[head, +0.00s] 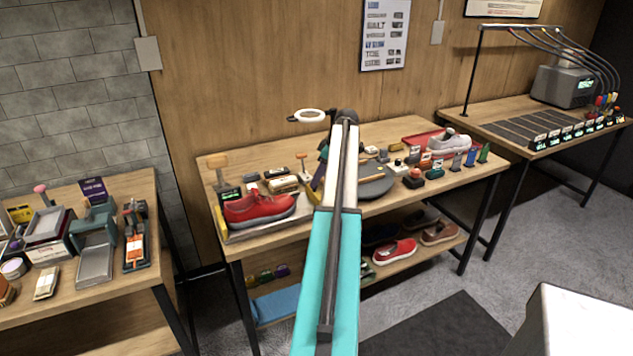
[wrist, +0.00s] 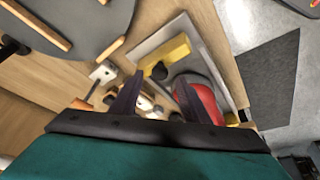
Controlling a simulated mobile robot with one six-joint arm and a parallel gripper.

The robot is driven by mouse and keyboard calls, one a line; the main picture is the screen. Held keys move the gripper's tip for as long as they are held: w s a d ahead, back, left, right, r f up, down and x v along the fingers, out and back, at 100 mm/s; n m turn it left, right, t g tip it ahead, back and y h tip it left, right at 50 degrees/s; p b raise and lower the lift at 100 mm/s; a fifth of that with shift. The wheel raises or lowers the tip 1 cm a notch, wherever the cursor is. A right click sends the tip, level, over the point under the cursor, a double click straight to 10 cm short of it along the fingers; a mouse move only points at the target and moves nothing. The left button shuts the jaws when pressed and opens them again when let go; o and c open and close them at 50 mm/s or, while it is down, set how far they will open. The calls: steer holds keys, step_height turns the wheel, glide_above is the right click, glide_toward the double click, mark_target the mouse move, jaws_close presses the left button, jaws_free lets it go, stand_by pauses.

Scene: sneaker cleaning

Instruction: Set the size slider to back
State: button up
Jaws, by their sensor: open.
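My gripper (wrist: 160,84) shows in the wrist view as two dark fingers, apart with nothing held between them. The red sneaker (head: 258,208) sits on a grey tray (head: 240,236) at the left of the middle table. In the wrist view the sneaker (wrist: 205,92) is partly behind the right finger. A yellow block (wrist: 172,58) with a dark knob (wrist: 159,71) stands at the tray's end, just beyond the fingertips. It may be the size slider, but I cannot be sure.
A round grey disc (head: 374,184) with wooden strips lies right of my arm. Small tools and blocks (head: 283,184) stand behind the red sneaker. A white sneaker (head: 450,142) is on a red tray at the right. More shoes (head: 395,252) are on the lower shelf.

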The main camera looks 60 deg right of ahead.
steer(key=b+v, duration=0.2)
steer(key=v, duration=0.9)
steer(key=shift+r, duration=0.25)
steer(key=shift+s+r, duration=0.1)
